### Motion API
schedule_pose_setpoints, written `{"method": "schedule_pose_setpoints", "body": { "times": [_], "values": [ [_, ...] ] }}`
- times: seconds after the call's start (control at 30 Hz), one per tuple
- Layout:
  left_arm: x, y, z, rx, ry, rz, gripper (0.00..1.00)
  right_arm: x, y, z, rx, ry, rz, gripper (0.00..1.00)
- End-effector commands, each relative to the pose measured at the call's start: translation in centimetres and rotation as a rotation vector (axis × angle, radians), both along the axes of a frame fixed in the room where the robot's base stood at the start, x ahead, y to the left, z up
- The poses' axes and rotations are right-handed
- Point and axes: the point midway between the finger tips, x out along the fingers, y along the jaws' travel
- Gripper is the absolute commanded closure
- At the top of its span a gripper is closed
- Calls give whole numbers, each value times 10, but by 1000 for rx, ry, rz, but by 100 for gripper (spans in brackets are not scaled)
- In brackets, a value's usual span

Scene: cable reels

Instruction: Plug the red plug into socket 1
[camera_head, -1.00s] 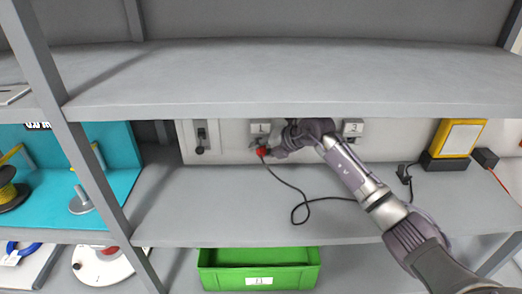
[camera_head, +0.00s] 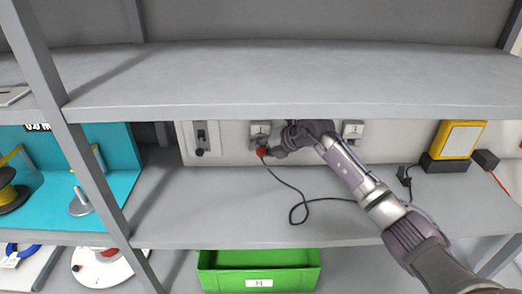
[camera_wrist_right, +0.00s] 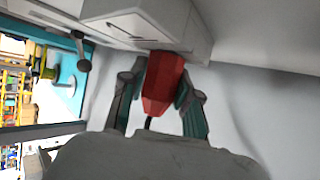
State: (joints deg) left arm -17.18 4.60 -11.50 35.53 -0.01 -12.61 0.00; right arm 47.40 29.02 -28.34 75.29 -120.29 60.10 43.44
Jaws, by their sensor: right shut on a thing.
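The red plug (camera_head: 262,151) is just under the left of two white socket boxes on the back panel, socket 1 (camera_head: 260,128). My right gripper (camera_head: 267,150) is shut on it. In the right wrist view the red plug (camera_wrist_right: 163,82) sits between both fingers, and its far end meets the underside of the white socket box (camera_wrist_right: 150,20). I cannot see its pins or tell how deep it sits. A dark cable (camera_head: 296,195) runs from the plug onto the shelf. My left gripper is not in view.
Another socket box (camera_head: 352,129) is right of my wrist, and a black switch (camera_head: 201,136) is on the left. The upper shelf (camera_head: 290,85) hangs over the panel. A yellow device (camera_head: 460,139) stands right. A green bin (camera_head: 258,272) is below. The shelf's left part is clear.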

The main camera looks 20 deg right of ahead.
Motion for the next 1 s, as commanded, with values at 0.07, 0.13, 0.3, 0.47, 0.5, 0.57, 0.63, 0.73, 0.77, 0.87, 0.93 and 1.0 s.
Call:
{"method": "schedule_pose_setpoints", "body": {
  "times": [0.07, 0.13, 0.3, 0.47, 0.5, 0.57, 0.63, 0.73, 0.77, 0.87, 0.93, 1.0],
  "values": [
    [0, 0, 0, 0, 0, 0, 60, 0, 0, 0, 1, -1, 0, 100],
    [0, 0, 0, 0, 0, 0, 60, 0, 0, 0, 1, -1, 0, 100],
    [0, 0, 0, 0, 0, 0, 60, 0, 0, 0, 1, -1, 0, 50],
    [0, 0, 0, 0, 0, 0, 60, 0, 0, 0, 1, -1, 0, 39],
    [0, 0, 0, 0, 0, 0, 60, 0, 0, 0, 1, -1, 0, 39],
    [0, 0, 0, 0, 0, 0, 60, 0, 0, 0, 0, 0, 0, 39],
    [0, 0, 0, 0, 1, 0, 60, 0, 0, 0, 0, 0, 0, 33],
    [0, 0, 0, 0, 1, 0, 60, 0, 0, 0, 0, 0, 0, 16],
    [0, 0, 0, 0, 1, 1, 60, 0, 0, 0, 0, 0, 0, 14],
    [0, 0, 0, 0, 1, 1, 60, 0, 0, 0, 0, 0, 0, 14],
    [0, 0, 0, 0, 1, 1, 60, 0, 0, 0, 0, 0, 0, 14],
    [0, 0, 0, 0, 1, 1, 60, 0, 0, 0, 0, 0, 0, 14]
  ]
}}
